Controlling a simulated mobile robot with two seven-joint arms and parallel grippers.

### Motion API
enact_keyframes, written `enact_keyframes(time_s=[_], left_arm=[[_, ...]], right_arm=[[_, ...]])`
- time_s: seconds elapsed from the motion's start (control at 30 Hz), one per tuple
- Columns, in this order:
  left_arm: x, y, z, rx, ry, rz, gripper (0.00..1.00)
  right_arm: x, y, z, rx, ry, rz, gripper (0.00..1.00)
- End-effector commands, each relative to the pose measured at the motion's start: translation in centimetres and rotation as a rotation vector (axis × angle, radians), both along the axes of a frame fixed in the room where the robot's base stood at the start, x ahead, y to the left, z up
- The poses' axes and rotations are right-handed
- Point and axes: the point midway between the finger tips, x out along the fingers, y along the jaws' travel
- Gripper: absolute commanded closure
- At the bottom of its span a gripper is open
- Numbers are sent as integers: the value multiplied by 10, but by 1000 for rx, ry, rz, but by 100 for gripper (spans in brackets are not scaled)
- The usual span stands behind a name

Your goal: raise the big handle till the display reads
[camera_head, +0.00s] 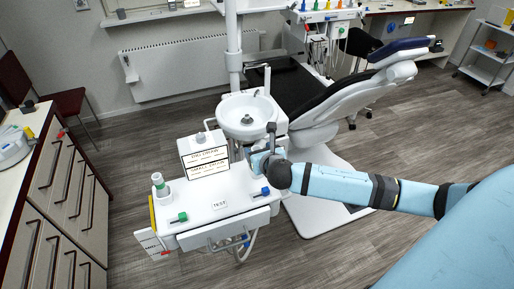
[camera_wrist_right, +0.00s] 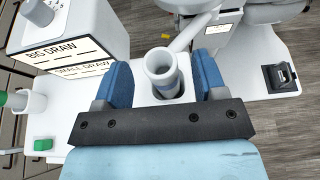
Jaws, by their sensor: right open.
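A white box on the cart has a sign reading BIG DRAW (camera_wrist_right: 62,47) above one reading SMALL DRAW (camera_wrist_right: 80,70). My right gripper (camera_head: 262,158) is beside the box, at the cart's far right corner. In the right wrist view its blue fingers (camera_wrist_right: 164,76) are open. A pale round-topped upright piece (camera_wrist_right: 160,62) stands between them, with gaps on both sides; I cannot tell if it is the big handle. No lit reading is legible. My left gripper is out of view.
The white cart top (camera_head: 225,190) carries a green-capped cylinder (camera_head: 160,183) and small green and blue-knobbed parts. A basin (camera_head: 247,115) and dental chair (camera_head: 345,85) stand behind. Drawers (camera_head: 60,185) line the left.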

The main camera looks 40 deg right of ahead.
Motion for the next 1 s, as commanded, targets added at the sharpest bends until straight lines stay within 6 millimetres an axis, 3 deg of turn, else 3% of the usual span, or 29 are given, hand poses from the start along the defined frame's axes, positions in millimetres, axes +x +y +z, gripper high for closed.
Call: enact_keyframes(time_s=[0.2,0.53,0.8,1.0], left_arm=[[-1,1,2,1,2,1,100],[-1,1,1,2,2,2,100],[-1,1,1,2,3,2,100],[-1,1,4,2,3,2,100]], right_arm=[[19,-4,-7,1,0,0,35],[21,-5,-10,1,1,0,35],[21,-5,-9,1,1,0,91],[21,-5,-6,1,0,0,91]])
